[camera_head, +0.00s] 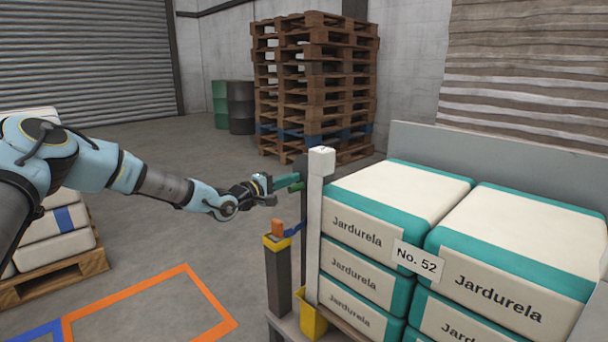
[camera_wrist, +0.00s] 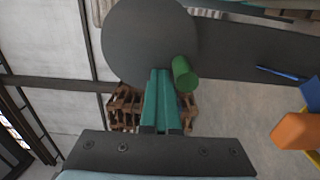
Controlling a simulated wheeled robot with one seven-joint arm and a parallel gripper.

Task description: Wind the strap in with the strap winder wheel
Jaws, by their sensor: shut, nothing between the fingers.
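The strap winder wheel (camera_wrist: 138,35) is a dark grey disc straight ahead of my gripper in the wrist view. Its green handle (camera_wrist: 184,72) stands out just right of my fingertips; it also shows beside the white post in the head view (camera_head: 296,187). My gripper (camera_wrist: 161,74) has its teal fingers shut together with nothing between them. In the head view my gripper (camera_head: 296,179) is close to the wheel, at the handle; I cannot tell whether it touches. The blue strap (camera_head: 295,229) runs by the orange piece (camera_head: 278,228), and part shows in the wrist view (camera_wrist: 282,74).
A white post (camera_head: 314,220) stands beside stacked Jardurela sacks (camera_head: 400,195) at the right. A dark post with a yellow top (camera_head: 279,275) and a yellow bin (camera_head: 313,318) are below the wheel. Pallets (camera_head: 310,80) stand behind.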

